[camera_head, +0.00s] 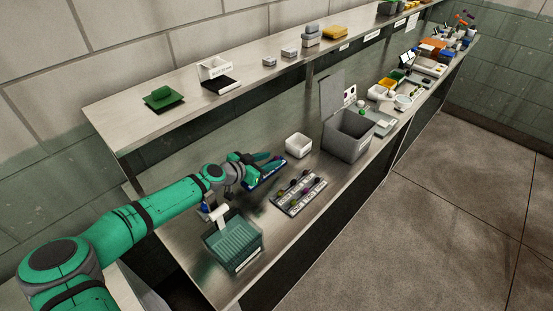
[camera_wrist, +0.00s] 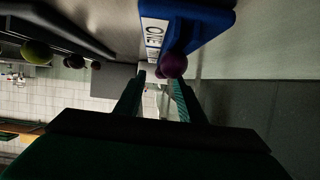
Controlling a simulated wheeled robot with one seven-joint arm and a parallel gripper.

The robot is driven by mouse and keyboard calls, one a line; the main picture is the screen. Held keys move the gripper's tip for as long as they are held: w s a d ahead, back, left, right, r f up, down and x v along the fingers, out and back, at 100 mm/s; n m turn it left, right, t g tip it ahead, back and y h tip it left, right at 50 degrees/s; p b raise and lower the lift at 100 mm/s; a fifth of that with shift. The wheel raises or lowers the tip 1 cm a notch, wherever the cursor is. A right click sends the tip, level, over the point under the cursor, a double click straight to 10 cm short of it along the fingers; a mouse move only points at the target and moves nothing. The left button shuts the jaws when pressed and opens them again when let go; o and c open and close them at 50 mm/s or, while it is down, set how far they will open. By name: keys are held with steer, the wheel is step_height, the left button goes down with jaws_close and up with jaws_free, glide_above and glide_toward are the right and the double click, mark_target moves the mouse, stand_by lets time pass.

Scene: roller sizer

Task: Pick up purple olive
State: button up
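My gripper (camera_head: 280,160) is over the bench at a blue holder (camera_head: 262,174). In the wrist view, its two green fingers (camera_wrist: 157,78) are apart, with a gap between them. A round purple olive (camera_wrist: 173,65) is just beyond the right fingertip, against the labelled edge of the blue holder (camera_wrist: 205,22). I cannot tell whether the finger touches it. A smaller dark round thing shows just left of it. In the head view I cannot make out this olive near the fingers.
A grey rack (camera_head: 287,208) with several small coloured olives lies right of my gripper. A green olive (camera_wrist: 37,52) shows in the wrist view. A teal basket (camera_head: 234,243), white bin (camera_head: 299,145) and lidded grey box (camera_head: 347,137) stand nearby. A shelf runs behind.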

steer(key=shift+x, duration=1.05)
steer(key=shift+a, duration=0.1)
steer(key=c, duration=0.7)
steer(key=shift+r, duration=0.1)
